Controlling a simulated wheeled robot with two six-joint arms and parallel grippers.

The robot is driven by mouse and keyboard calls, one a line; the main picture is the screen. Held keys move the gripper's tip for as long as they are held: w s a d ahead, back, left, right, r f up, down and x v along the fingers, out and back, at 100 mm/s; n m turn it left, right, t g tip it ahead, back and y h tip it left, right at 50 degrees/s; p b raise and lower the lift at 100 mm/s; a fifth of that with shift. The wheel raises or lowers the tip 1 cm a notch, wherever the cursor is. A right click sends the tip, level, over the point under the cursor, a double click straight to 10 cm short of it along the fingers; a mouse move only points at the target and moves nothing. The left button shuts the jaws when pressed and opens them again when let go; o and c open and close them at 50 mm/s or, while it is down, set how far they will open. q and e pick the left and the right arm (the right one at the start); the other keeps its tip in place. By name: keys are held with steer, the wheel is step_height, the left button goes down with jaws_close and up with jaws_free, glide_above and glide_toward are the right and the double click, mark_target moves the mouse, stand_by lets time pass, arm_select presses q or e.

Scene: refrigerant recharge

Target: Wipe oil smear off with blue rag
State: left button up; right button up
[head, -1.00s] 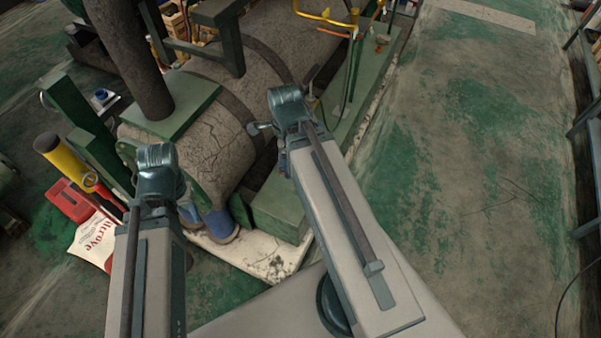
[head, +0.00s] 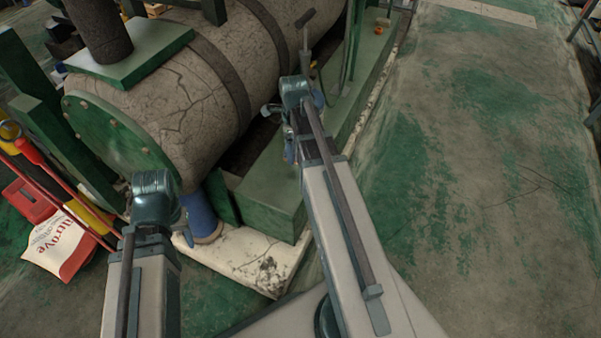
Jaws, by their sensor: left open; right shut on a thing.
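My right gripper (head: 297,93) is over the green base beside the cracked grey tank. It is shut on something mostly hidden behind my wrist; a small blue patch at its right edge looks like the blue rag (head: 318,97). My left gripper (head: 155,197) is low in front of the tank's green end plate, near a blue support foot (head: 201,215). It is open and looks empty, with its fingertips mostly hidden. I cannot clearly make out the oil smear. A dark patch (head: 268,273) marks the pale plinth's front corner, and I cannot tell whether it is oil.
The cracked tank (head: 175,100) stands on a green frame (head: 272,203) over a pale plinth (head: 240,250). A dark T-handle (head: 305,30) rises beyond my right gripper. A printed sack (head: 62,243) and red tool (head: 30,200) lie at left. The floor at right is clear.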

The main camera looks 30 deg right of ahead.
arm_select(q)
step_height(320, 180, down, 9)
steer(key=b, duration=0.7)
arm_select(e)
steer(key=w+d+f+m, duration=0.1)
steer(key=w+d+f, duration=0.1)
steer(key=f, duration=0.7)
steer(key=shift+w+d, duration=0.3)
steer(key=shift+d, duration=0.5)
arm_select(q)
steer(key=shift+f, duration=0.15)
arm_select(e)
steer(key=shift+f, duration=0.1)
